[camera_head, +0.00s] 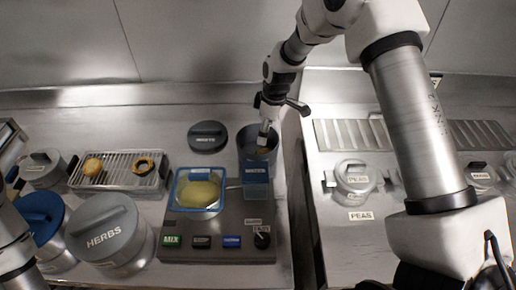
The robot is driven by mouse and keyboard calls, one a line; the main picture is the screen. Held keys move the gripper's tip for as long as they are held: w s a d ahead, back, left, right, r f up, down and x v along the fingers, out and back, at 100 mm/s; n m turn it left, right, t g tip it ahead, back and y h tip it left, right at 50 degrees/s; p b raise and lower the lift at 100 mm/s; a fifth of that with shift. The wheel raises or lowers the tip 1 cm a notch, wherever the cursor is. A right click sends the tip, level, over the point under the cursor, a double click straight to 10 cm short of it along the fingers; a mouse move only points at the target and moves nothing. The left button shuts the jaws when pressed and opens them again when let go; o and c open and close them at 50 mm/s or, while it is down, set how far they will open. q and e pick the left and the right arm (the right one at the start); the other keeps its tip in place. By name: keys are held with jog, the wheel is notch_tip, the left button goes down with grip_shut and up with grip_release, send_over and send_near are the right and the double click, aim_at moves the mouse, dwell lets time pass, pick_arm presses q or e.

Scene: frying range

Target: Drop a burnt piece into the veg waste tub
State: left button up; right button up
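A dark grey open tub (244,144) stands at the back of the counter, left of the gap; no label on it is readable. My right gripper (265,128) points down over it, with its tip at the mouth. A small yellowish patch shows inside the tub below the tip; I cannot tell what it is. The finger spread is too small to judge. On a wire rack (118,184) at left lie a golden piece (92,166) and a dark-edged ring (142,165), which looks burnt. Only part of my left arm shows at the left edge; its gripper is out of view.
A dark lid (208,136) lies left of the tub. A blue-rimmed tray (200,208) with yellow content and a blue container (256,176) sit by a button panel (217,240). A HERBS canister (106,229) stands front left, a PEAS pot (355,178) right of the gap.

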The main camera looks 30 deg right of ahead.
notch_tip(320, 180, up, 10)
jog(key=s+d, duration=0.1)
jog(key=shift+r, duration=0.2)
